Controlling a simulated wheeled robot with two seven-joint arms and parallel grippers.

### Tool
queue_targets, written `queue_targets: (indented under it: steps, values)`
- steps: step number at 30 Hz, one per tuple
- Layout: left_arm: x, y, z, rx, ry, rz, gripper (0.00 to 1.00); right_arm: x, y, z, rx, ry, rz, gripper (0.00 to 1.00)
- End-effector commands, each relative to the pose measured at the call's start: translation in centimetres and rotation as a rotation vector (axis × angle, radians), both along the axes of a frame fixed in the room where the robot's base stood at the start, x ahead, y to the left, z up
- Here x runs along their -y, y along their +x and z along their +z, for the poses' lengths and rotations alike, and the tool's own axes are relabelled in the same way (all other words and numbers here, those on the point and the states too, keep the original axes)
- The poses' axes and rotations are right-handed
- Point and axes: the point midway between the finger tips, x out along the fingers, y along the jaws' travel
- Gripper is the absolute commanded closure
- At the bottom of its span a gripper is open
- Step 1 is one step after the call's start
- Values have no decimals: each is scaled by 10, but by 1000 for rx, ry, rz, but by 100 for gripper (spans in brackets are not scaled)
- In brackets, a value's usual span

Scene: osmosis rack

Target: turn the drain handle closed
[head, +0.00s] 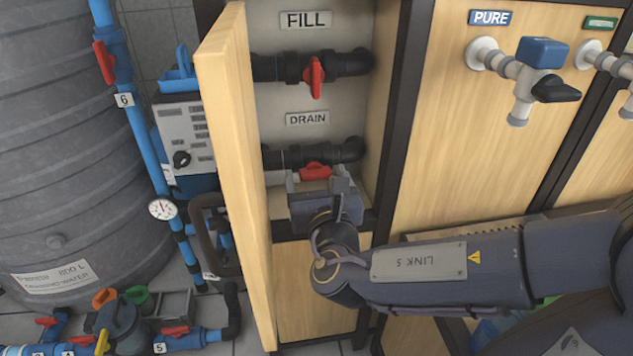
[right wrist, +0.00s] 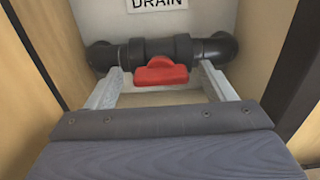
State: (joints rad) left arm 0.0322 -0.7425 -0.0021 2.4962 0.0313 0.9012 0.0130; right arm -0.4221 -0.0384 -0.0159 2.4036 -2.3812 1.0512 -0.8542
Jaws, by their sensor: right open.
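The red drain handle (head: 315,171) sits on the black lower pipe under the DRAIN label (head: 307,119). In the right wrist view the drain handle (right wrist: 161,71) lies roughly along the black pipe (right wrist: 209,52), which runs left to right. My right gripper (head: 322,178) reaches into the open cabinet just in front of the handle. It is open, and its two pale fingers (right wrist: 158,88) stand to the left and right of the handle. My left gripper is not in view.
The FILL valve's red handle (head: 315,77) points down above the drain valve. The open wooden door (head: 237,170) stands close to the left of my right gripper, and a dark cabinet post (head: 400,110) to the right. The PURE tap (head: 535,75) is farther right.

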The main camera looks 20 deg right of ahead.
Motion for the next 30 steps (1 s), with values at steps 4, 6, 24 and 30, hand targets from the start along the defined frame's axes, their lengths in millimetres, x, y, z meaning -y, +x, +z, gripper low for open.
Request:
queue_targets:
  steps: [4, 6, 24, 30]
  values:
    - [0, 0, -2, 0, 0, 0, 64, 2, 5, 0, 0, 0, -1, 24]
    - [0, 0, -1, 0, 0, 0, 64, 2, 5, 0, 0, 0, 0, 24]
    - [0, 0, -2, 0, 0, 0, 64, 2, 5, 0, 1, 5, -1, 68]
    - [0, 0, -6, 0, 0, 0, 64, 2, 4, -1, 13, 50, -1, 68]
